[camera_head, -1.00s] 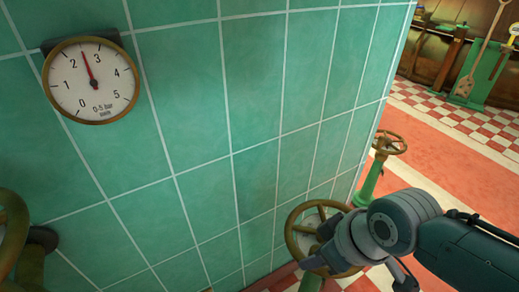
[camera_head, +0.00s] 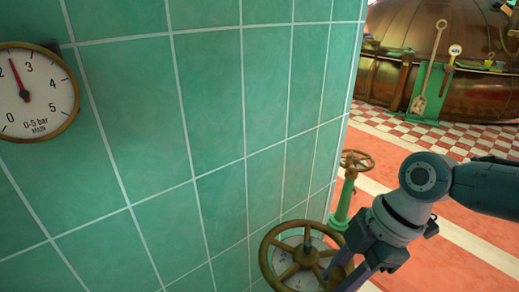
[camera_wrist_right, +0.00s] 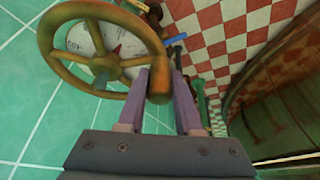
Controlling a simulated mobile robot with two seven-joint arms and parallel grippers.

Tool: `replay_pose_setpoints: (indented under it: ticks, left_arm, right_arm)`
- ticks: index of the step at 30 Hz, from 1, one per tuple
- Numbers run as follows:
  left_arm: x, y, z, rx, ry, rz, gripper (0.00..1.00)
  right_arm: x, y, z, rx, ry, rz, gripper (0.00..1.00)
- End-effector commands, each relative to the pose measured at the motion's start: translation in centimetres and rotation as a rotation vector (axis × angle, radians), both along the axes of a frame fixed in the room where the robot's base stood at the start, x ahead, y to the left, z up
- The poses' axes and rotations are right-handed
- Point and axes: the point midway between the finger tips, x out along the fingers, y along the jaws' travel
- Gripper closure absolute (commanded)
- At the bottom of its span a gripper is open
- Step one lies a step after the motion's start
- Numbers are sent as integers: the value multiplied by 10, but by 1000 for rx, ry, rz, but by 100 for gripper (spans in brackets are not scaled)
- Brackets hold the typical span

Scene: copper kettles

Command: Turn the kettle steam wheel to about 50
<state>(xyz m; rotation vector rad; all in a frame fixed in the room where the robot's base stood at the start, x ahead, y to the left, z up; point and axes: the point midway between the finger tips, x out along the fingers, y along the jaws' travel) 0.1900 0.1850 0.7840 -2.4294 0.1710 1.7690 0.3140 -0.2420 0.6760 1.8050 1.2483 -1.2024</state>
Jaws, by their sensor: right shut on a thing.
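A brass-coloured spoked wheel (camera_head: 273,275) stands by the green tiled wall at the bottom of the head view. A pale dial plate shows behind its spokes, but I cannot read its scale. In the right wrist view the wheel (camera_wrist_right: 69,79) fills the upper left, and a red pointer (camera_wrist_right: 116,49) shows through its spokes. My right gripper (camera_wrist_right: 158,85) is shut on the rim, with a purple finger on either side of it. In the head view the right gripper (camera_head: 347,274) is at the wheel's lower right. My left gripper is not in view.
A round gauge (camera_head: 33,94) marked 0-5 bar MAIN hangs on the wall, its needle between 2 and 3. A smaller handwheel on a green post (camera_head: 346,203) stands behind. A copper kettle (camera_head: 400,30) and a wooden paddle (camera_head: 429,70) are at the back right.

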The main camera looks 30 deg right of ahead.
Motion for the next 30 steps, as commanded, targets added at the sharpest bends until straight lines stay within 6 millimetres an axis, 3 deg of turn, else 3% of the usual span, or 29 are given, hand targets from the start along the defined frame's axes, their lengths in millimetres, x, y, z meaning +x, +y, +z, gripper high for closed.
replay_pose_setpoints:
  ticks: [9, 24, 25, 30]
  left_arm:
    - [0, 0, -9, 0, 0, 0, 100]
    - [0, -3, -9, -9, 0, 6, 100]
    - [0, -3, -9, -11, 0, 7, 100]
    - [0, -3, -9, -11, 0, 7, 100]
  right_arm:
    - [-1, -12, -3, -11, 2, -12, 100]
    - [-1, -14, -3, -13, 3, -13, 100]
    - [-1, -14, -3, -13, 3, -13, 63]
    - [0, -12, -2, -9, 2, -12, 44]
